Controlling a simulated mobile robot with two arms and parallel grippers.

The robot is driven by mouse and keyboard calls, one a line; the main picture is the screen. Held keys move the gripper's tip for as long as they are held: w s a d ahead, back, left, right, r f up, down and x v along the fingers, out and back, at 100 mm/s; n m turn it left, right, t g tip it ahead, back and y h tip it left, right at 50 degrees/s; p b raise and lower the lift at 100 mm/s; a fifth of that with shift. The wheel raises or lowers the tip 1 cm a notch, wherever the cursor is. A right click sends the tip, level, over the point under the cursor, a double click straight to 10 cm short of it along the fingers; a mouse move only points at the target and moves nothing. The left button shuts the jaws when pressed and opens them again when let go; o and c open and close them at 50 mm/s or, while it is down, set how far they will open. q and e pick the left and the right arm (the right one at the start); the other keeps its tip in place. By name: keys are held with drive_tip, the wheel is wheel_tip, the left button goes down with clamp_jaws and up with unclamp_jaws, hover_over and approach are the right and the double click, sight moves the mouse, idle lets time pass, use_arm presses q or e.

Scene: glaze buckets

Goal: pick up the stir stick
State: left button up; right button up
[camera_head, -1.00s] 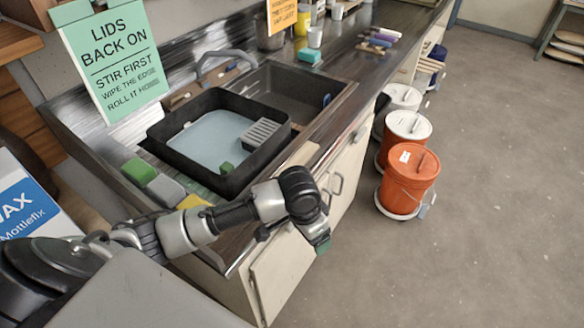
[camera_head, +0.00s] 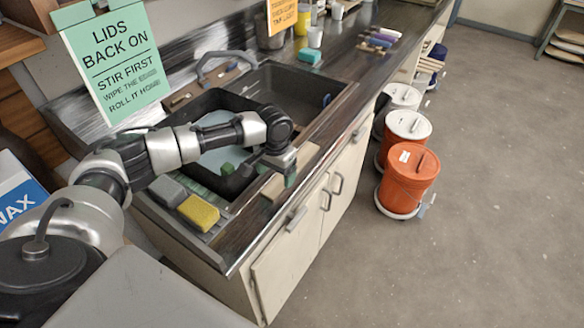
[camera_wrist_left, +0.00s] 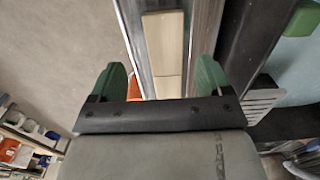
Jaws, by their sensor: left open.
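The stir stick (camera_head: 272,189) appears as a pale, flat wooden piece lying along the front rim of the counter beside the sink. My left gripper (camera_head: 269,172) is over it and hides part of it in the head view. In the left wrist view the pale wood (camera_wrist_left: 165,50) runs between the two green fingertips of my left gripper (camera_wrist_left: 158,78), which are wide apart and empty. The gripper body hides the wood's near end there, and I cannot tell how high the fingers are above it. My right gripper is not in view.
A black basin (camera_head: 170,120) stands by the sink (camera_head: 290,90). A grey sponge (camera_head: 167,190) and a yellow sponge (camera_head: 198,212) lie at the counter's near left. An orange bucket (camera_head: 405,185) and white-lidded buckets stand on the floor at right.

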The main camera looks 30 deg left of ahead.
sight(276, 185)
use_arm(q)
drive_tip(key=f, duration=0.1)
drive_tip(key=f+p, duration=0.1)
drive_tip(key=f, duration=0.3)
drive_tip(key=shift+w+a, duration=0.25)
drive_tip(key=shift+a, duration=0.05)
drive_tip(key=c, duration=1.2)
drive_tip(key=shift+r, duration=0.15)
